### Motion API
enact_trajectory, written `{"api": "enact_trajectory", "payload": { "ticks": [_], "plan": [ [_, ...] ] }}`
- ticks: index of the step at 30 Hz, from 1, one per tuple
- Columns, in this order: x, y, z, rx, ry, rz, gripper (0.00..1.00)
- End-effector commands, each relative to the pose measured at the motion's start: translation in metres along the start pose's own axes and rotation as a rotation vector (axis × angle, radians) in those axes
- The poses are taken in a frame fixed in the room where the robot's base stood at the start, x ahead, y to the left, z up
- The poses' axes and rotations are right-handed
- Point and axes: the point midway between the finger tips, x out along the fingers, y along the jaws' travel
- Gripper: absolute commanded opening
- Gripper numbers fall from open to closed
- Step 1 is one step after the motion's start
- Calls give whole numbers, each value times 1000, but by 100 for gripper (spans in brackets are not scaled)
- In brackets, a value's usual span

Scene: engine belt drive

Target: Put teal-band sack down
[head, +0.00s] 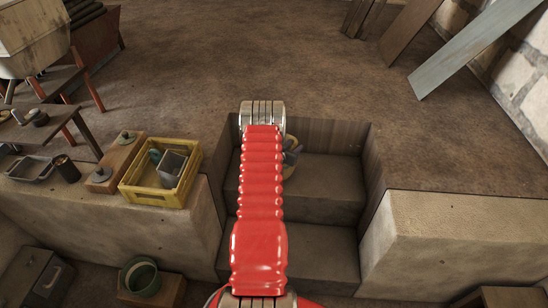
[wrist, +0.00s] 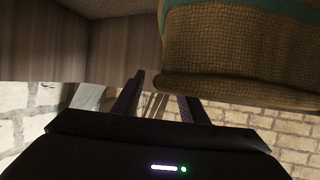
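The teal-band sack (wrist: 240,55) fills the upper right of the wrist view. It is coarse brown woven cloth with a teal band near the top edge. In the head view a small tan part of the sack (head: 291,141) shows just right of my red arm, over the recessed steps. My arm hides most of it, and the dark gripper is partly visible there.
The recessed steps (head: 320,190) have wooden side walls. A yellow crate (head: 131,190) with containers stands on the left ledge, beside a wooden block (head: 118,160). The right ledge (head: 455,215) is clear. Planks (head: 470,50) lean at the upper right. The ground beyond the steps is open.

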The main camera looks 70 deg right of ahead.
Motion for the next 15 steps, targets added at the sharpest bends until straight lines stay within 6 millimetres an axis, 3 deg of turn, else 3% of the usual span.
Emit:
{"api": "enact_trajectory", "payload": {
  "ticks": [12,15],
  "plan": [
    [0,0,0,0,0,0,39],
    [0,0,0,0,0,0,32]
  ]
}}
